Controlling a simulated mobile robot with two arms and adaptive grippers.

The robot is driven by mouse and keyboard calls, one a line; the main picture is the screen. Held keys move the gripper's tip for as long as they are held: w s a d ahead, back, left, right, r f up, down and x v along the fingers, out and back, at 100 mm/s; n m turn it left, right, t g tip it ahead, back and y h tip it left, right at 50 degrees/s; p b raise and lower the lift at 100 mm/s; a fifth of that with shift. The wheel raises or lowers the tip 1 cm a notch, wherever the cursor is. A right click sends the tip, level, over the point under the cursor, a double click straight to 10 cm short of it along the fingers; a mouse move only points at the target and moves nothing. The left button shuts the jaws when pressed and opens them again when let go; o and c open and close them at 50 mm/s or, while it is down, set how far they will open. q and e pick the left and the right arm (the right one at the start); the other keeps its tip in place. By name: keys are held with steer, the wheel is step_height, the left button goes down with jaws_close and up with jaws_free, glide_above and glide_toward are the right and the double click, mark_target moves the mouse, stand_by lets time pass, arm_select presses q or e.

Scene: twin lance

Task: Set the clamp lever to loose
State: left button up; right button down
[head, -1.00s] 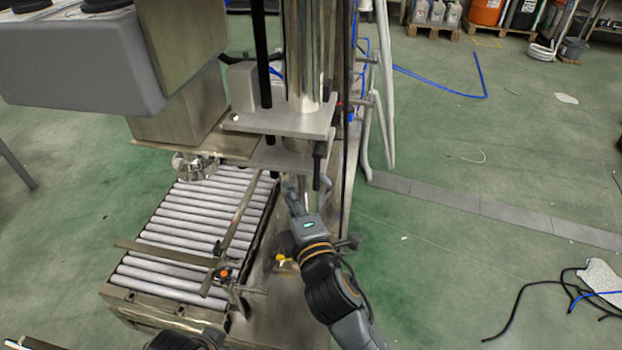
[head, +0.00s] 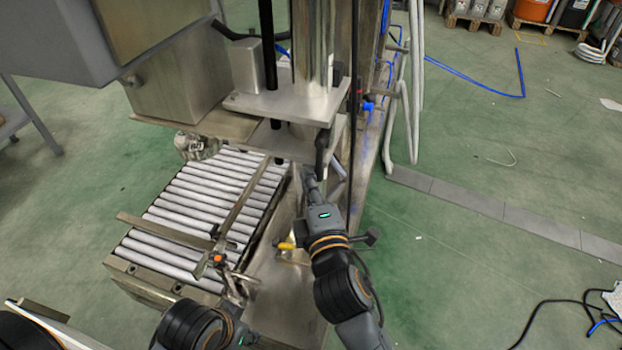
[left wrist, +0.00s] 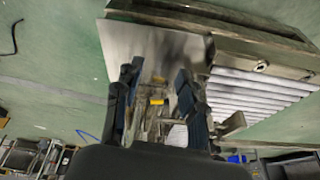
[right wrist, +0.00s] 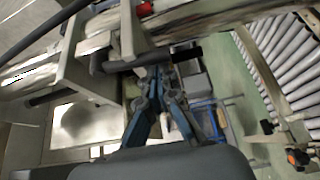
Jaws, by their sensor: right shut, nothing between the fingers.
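The clamp lever appears to be the black handle (head: 322,150) hanging at the right edge of the steel clamp plate (head: 285,104) around the column. It also shows as a black bar (right wrist: 150,62) across the right wrist view. My right gripper (head: 311,182) is just below the lever, shut and empty. In the right wrist view its fingertips (right wrist: 156,78) come together at the bar; I cannot tell if they touch it. My left gripper (left wrist: 157,88) is open and empty, low near the front of the machine. Its fingers are largely hidden in the head view.
The roller conveyor (head: 205,200) lies left of my right gripper, with a guide rail and an orange knob (head: 218,259). A yellow part (head: 287,246) sits beside my right wrist. White pipes (head: 414,100) stand right of the column. Green floor is open at the right.

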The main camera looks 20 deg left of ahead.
arm_select(q)
steer(key=s+f+p, duration=0.2)
steer(key=f+p, duration=0.2)
steer(key=f, duration=0.7)
steer(key=s+f+g+p, duration=0.1)
steer(key=f+p, duration=0.4)
steer(key=f, duration=0.6)
steer(key=shift+s+a+f+g, duration=0.15)
steer(key=shift+s+f+g, duration=0.15)
steer(key=shift+s, duration=0.45)
arm_select(e)
steer(key=d+n+g, duration=0.1)
steer(key=d+n, duration=0.1)
steer(key=shift+n+h, duration=0.3)
steer(key=shift+h, duration=0.1)
arm_select(q)
steer(key=shift+r, duration=0.1)
arm_select(e)
steer(key=v, duration=1.2)
steer(key=shift+r, duration=0.2)
